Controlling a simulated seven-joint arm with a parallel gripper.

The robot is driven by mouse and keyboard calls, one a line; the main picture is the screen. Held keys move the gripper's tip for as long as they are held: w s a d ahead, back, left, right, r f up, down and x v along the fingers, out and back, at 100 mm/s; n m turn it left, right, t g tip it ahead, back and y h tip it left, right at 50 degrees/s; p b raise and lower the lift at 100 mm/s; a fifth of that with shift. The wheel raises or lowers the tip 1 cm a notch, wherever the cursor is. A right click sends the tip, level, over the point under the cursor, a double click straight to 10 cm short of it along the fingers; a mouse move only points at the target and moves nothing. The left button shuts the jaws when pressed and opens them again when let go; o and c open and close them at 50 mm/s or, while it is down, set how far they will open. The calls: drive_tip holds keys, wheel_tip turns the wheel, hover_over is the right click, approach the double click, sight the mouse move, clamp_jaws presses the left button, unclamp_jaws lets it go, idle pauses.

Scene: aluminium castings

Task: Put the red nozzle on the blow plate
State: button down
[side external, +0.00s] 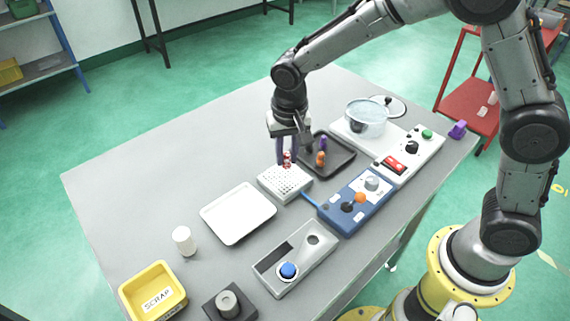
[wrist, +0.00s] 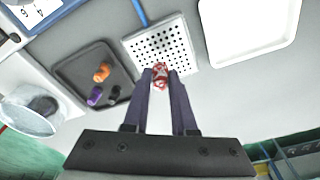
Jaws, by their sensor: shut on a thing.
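The red nozzle (wrist: 160,76) is held between the fingertips of my gripper (wrist: 161,84), and it also shows as a small red and white piece in the side external view (side external: 287,158). My gripper (side external: 286,160) is shut on it and points down at the blow plate. The blow plate (side external: 272,184) is a white block with rows of dark holes. In the wrist view the blow plate (wrist: 187,45) lies just beyond the fingertips, and the nozzle overlaps its near edge. I cannot tell whether the nozzle touches the plate.
A dark tray (side external: 341,164) behind the plate holds an orange piece (side external: 320,159) and a purple piece (side external: 323,143). A white empty tray (side external: 238,213) lies to the left. A blue control box (side external: 357,202) and a glass bowl (side external: 366,118) stand to the right.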

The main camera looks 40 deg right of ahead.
sight(285, 160)
drive_tip(key=shift+w+f, duration=0.25)
drive_tip(key=shift+f, duration=1.55)
drive_tip(key=shift+f, duration=0.1)
drive_tip(key=c, duration=0.7)
unclamp_jaws()
